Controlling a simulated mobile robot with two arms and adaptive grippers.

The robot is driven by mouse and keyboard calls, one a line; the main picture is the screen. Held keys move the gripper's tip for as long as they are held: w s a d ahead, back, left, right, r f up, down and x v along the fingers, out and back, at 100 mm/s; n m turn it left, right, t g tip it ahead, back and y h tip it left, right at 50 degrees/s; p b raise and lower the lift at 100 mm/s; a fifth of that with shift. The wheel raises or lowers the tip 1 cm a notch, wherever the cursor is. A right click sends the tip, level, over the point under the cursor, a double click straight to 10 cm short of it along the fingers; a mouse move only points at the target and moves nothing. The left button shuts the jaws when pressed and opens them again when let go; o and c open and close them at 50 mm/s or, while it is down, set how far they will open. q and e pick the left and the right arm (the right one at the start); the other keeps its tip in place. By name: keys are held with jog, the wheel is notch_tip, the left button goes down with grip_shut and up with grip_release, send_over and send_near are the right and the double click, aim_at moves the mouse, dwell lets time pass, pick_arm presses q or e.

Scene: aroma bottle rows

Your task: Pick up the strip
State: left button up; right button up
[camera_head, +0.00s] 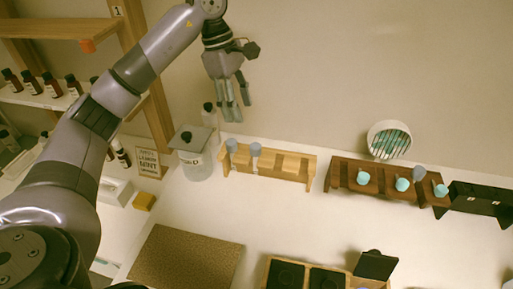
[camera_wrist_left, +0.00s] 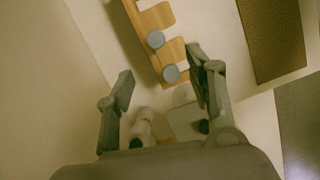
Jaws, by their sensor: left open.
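A round white holder (camera_head: 374,138) with pale green-and-white strips (camera_head: 389,143) inside stands at the back, behind the dark wooden rack. No single strip stands apart from the others. My left gripper (camera_head: 238,108) hangs high near the back wall, to the left of the holder, above the light wooden rack and the lidded jar. In the left wrist view my left gripper (camera_wrist_left: 160,64) is open, with nothing between its fingers; no strips show there. My right gripper is out of view.
Below my left gripper are a light wooden rack (camera_head: 287,162) with two grey-capped items, a lidded jar (camera_head: 198,165) and a small bottle (camera_head: 209,116). A dark wooden rack (camera_head: 338,172) holds several blue-topped items. A brown mat (camera_head: 185,262) lies in front; white table between is clear.

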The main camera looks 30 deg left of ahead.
pick_arm(q)
jog(key=p, duration=0.2)
send_over(255, 145)
jog(key=a, duration=0.2)
jog(key=f, duration=0.6)
jog(key=shift+s+f, duration=0.25)
jog(key=shift+s, duration=0.05)
jog(key=p+x, duration=0.2)
jog(key=x, duration=0.2)
jog(key=shift+w+d+f+p, duration=0.15)
jog(key=shift+d+f+p, duration=0.15)
jog(key=shift+d+f, duration=0.1)
jog(key=shift+f, duration=0.2)
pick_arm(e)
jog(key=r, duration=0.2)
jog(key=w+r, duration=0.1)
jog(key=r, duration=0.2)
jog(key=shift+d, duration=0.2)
pick_arm(q)
jog(key=shift+c, duration=0.4)
jog(key=c, duration=0.9)
